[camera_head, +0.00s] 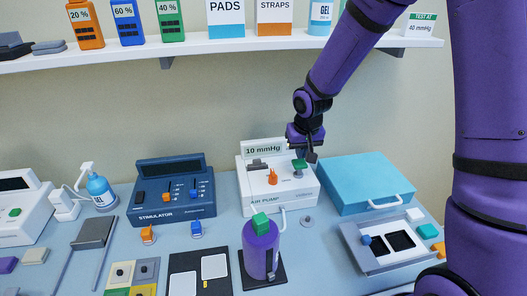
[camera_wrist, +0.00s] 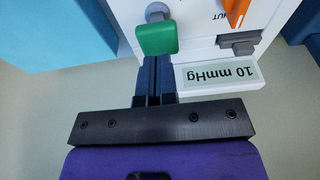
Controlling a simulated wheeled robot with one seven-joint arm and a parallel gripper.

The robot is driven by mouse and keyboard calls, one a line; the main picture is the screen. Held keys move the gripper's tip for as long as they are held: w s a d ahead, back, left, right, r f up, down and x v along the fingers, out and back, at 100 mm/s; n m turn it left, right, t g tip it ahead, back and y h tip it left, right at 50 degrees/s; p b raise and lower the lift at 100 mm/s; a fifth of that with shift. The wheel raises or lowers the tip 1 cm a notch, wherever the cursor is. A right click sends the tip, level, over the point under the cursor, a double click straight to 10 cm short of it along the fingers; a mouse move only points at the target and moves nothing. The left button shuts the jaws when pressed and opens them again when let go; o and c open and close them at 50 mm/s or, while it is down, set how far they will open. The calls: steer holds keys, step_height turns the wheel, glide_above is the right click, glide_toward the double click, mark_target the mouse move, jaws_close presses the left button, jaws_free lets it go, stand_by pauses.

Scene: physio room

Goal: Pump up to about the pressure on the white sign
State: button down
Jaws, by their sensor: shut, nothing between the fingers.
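The white air pump (camera_head: 258,199) stands on the bench against the wall. Its display (camera_head: 264,150) reads 10 mmHg, and the same display shows upside down in the wrist view (camera_wrist: 218,78). A green knob (camera_head: 299,164) sits on a grey stem on the pump's top, beside an orange lever (camera_head: 272,177) and a grey switch (camera_wrist: 240,40). The white sign (camera_head: 420,27) on the shelf reads TEST AT 40 mmHg. My gripper (camera_wrist: 153,62) is shut and empty, its tips close to the green knob (camera_wrist: 157,38); I cannot tell whether they touch.
A purple cylinder with a green top (camera_head: 261,245) stands on a dark pad in front of the pump, joined by a hose. A blue case (camera_head: 362,181) stands right of the pump, a dark blue stimulator (camera_head: 175,205) left of it. The shelf (camera_head: 188,45) runs above.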

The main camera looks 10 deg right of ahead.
mark_target(300, 163)
steer(key=shift+f, duration=2.4)
steer(key=shift+r, duration=2.5)
steer(key=shift+f, duration=0.1)
steer(key=shift+f, duration=2.4)
steer(key=shift+r, duration=2.5)
